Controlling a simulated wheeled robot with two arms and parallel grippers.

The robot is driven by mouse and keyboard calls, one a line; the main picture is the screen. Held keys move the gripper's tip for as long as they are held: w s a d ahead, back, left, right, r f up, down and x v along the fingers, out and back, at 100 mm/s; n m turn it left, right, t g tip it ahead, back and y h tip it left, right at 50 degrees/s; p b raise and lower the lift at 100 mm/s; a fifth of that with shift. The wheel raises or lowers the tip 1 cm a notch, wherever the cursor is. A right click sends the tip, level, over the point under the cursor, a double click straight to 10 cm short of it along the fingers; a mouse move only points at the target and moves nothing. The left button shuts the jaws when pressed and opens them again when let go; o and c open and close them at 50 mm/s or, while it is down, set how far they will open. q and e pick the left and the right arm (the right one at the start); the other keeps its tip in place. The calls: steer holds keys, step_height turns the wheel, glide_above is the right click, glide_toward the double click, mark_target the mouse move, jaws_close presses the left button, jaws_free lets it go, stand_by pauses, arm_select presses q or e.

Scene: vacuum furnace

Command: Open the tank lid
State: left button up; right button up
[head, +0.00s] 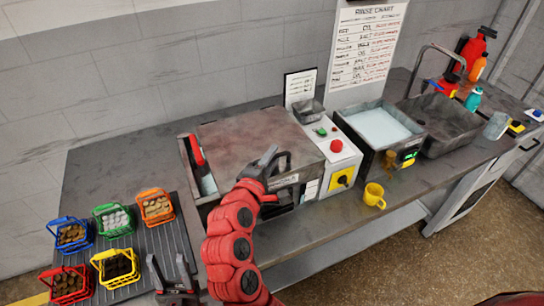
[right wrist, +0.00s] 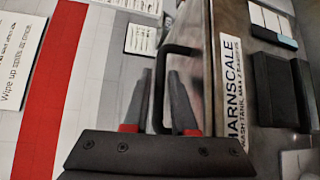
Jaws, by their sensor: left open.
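The tank lid (head: 255,135) is a broad, stained grey-brown plate lying over the metal tank at the middle of the counter. A narrow strip at its left side is uncovered, with a red-handled item (head: 197,150) in it. Any contact is unclear. My left gripper (head: 177,280) is open and low at the bottom, away from the lid.
Several coloured baskets (head: 117,219) stand on the ribbed mat at left. A control box with a red button (head: 336,146), an open basin (head: 378,125) and a yellow mug (head: 374,195) are right of the tank. A wall stands behind the counter.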

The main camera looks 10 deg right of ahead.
jaws_close()
stand_by(1.1)
